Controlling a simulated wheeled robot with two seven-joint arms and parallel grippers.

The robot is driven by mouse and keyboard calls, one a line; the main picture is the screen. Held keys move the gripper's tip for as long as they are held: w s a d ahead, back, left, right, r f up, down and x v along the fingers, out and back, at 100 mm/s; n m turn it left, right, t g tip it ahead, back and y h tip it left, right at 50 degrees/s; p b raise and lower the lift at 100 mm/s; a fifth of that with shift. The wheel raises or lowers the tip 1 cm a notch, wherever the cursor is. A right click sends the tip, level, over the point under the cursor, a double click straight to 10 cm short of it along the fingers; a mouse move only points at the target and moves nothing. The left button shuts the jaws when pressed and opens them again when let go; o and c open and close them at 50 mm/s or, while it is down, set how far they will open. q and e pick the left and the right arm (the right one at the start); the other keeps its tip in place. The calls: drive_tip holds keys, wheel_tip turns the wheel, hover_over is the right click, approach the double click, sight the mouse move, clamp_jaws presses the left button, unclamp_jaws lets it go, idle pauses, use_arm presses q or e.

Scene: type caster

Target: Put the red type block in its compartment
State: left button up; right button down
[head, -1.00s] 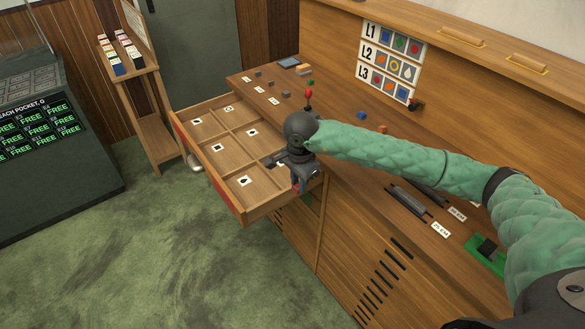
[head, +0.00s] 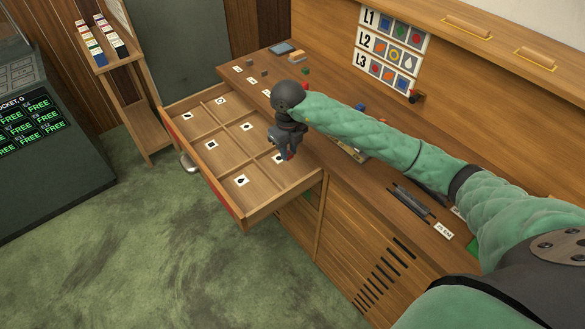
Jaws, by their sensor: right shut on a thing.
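The open wooden drawer (head: 259,212) has several compartments, each with a small white card bearing a dark symbol. My right gripper (head: 287,157) is over the drawer's right side, close to the card at the back right. It is shut on a small red thing, the red type block (head: 291,155), mostly hidden by the fingers. I cannot tell whether the block touches the drawer floor. My left gripper is not in view.
A symbol board (head: 388,50) with rows L1 to L3 stands behind. A wooden stand (head: 140,110) is at left. Green floor is clear in front.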

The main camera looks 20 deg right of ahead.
drive_tip(key=shift+w+f, duration=0.1)
drive_tip(key=shift+f, duration=0.05)
drive_tip(key=p, duration=0.3)
hover_over(289, 178)
wheel_tip(289, 178, down, 6)
drive_tip(key=shift+r, duration=0.1)
drive_tip(key=shift+f, duration=0.55)
drive_tip(key=shift+f+p, duration=0.75)
drive_tip(key=shift+f, duration=0.6)
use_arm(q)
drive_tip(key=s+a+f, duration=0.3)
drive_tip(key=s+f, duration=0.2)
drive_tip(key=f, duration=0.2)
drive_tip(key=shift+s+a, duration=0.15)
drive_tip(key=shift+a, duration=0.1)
use_arm(e)
drive_tip(key=shift+f, duration=0.15)
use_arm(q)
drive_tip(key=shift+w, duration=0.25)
use_arm(e)
drive_tip(key=c, duration=1.2)
unclamp_jaws()
drive_tip(key=shift+c, duration=0.2)
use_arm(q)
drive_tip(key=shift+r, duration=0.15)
